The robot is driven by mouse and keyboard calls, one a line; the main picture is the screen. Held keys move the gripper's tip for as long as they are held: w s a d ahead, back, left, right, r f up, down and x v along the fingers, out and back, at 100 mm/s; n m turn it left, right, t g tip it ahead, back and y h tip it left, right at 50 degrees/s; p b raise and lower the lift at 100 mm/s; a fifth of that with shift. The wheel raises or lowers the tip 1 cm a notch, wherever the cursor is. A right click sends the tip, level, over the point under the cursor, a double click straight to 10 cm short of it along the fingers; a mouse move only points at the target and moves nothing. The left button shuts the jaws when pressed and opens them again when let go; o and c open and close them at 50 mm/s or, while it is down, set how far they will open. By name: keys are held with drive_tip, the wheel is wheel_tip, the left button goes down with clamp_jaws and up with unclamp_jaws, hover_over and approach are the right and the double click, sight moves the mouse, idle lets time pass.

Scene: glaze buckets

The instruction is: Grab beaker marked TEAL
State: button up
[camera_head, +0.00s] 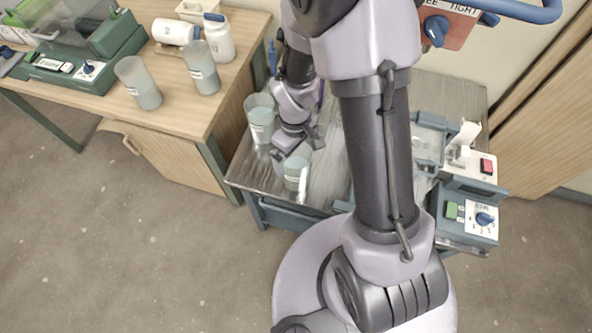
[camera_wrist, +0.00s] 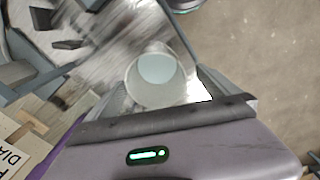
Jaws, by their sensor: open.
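My gripper (camera_head: 299,147) is open above the metal-topped cart, just over a clear beaker (camera_head: 296,176) with pale blue-green liquid and a white label. A beaker also shows in the wrist view (camera_wrist: 157,82), seen from above between the jaws; the jaws look empty. A second beaker (camera_head: 261,120) with similar liquid stands behind and left of the gripper near the cart's edge. Two more labelled beakers stand on the wooden desk, one at the front (camera_head: 140,84) and one to its right (camera_head: 201,68). The label words are too small to read, so I cannot tell which is TEAL.
The cart top (camera_head: 325,185) carries a teal device with a red switch (camera_head: 486,166) at the right. The wooden desk (camera_head: 180,112) holds white bottles (camera_head: 219,38) and a green machine (camera_head: 75,55). My arm hides the cart's middle. Floor at lower left is clear.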

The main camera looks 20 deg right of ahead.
drive_tip(key=f+b, duration=0.1)
drive_tip(key=f, duration=0.1)
drive_tip(key=f+b, duration=0.1)
drive_tip(key=f, duration=0.2)
drive_tip(key=shift+w+d+f, duration=0.15)
drive_tip(key=shift+d, duration=0.05)
drive_tip(key=c, duration=2.1)
drive_tip(key=shift+c, duration=0.2)
